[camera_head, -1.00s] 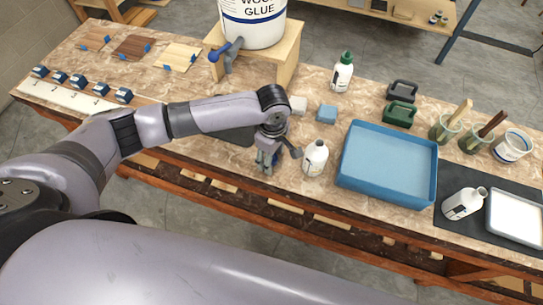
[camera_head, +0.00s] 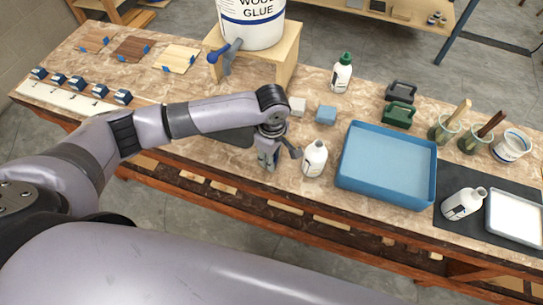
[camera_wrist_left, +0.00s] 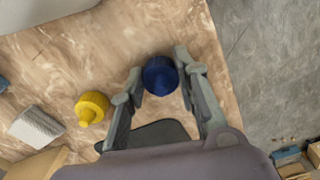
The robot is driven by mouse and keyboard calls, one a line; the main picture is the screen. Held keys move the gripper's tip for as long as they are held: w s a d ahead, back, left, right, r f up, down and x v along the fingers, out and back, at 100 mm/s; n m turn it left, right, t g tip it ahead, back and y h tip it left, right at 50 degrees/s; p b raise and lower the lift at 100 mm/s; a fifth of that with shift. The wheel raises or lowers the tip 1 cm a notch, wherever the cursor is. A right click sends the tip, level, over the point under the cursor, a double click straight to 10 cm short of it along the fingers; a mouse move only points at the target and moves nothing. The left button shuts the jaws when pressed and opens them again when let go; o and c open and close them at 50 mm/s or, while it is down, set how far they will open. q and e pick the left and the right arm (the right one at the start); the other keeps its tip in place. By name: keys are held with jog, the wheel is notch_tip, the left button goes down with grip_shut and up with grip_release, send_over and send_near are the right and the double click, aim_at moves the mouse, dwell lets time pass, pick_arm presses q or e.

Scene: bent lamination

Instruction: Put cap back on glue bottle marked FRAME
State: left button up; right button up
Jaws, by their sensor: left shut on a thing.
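My left gripper (camera_head: 268,160) is low over the near side of the workbench, just left of an open white bottle (camera_head: 315,158). In the left wrist view, its fingers (camera_wrist_left: 160,82) are shut on a blue cap (camera_wrist_left: 160,76). I cannot tell whether the cap is clear of the bench. A yellow cap (camera_wrist_left: 92,107) lies on the bench beside it. A green-capped bottle (camera_head: 342,72) stands farther back. No FRAME marking is readable. My right gripper is not in view.
A blue tray (camera_head: 365,193) lies right of the near bottle. A pale block (camera_head: 298,106) and blue block (camera_head: 326,115) lie behind. A glue bucket (camera_head: 250,28) sits on a wooden stand (camera_head: 285,65). The bench's front edge is close to the gripper.

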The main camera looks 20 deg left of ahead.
pick_arm(q)
notch_tip(320, 180, up, 20)
jog(key=shift+f+b, duration=0.15)
jog(key=shift+b, duration=0.2)
jog(key=shift+a, duration=0.1)
jog(key=s+a+m, duration=0.6)
jog(key=s+m, duration=0.2)
jog(key=m, duration=0.6)
jog(key=shift+f+m, duration=0.15)
jog(key=shift+m, duration=0.15)
